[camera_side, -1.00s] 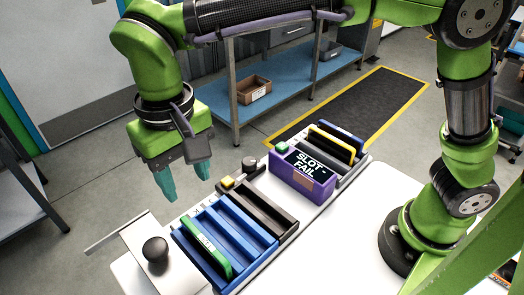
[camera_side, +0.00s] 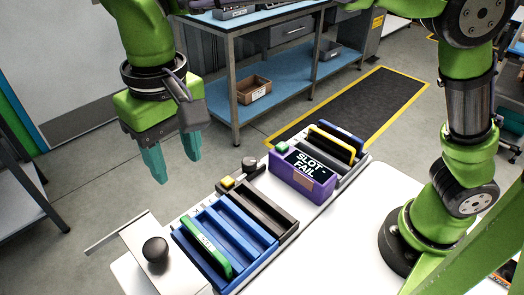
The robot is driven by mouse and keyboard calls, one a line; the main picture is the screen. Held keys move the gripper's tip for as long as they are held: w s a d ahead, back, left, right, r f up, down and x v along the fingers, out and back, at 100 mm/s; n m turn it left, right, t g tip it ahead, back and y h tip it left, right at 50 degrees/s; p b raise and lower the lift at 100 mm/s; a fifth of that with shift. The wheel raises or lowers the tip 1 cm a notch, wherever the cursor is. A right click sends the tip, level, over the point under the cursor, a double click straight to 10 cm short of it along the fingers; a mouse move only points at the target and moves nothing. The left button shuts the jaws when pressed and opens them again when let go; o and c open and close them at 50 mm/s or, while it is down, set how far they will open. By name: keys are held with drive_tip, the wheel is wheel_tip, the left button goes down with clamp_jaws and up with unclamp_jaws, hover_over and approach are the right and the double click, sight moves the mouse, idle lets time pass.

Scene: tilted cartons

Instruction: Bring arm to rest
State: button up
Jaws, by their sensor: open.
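My gripper (camera_side: 172,164) hangs at the left of the side view. Its two teal fingers point down and stand apart, with nothing between them. It is above and behind the blue slotted rack (camera_side: 228,240), clear of everything on the table. A green-edged piece (camera_side: 206,250) stands tilted in the left part of that rack.
A purple carton marked "SLOT - FAIL" (camera_side: 303,176) stands to the right, with a yellow-edged piece (camera_side: 331,142) behind it. A black slotted rack (camera_side: 262,213) lies between. A black knob (camera_side: 155,250) is at the front left. The white table (camera_side: 330,245) is bare at front right.

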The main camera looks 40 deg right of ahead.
drive_tip(key=s+d+f+m+t+y, duration=0.1)
drive_tip(key=s+d+m+t, duration=0.1)
drive_tip(key=d, duration=1.3)
drive_tip(key=s+d+f+m+t, duration=0.1)
drive_tip(key=s+d+t, duration=0.4)
drive_tip(key=d, duration=1)
drive_tip(key=shift+s+f+m+y, duration=0.15)
drive_tip(key=shift+s+m+y, duration=0.3)
drive_tip(key=shift+m, duration=0.45)
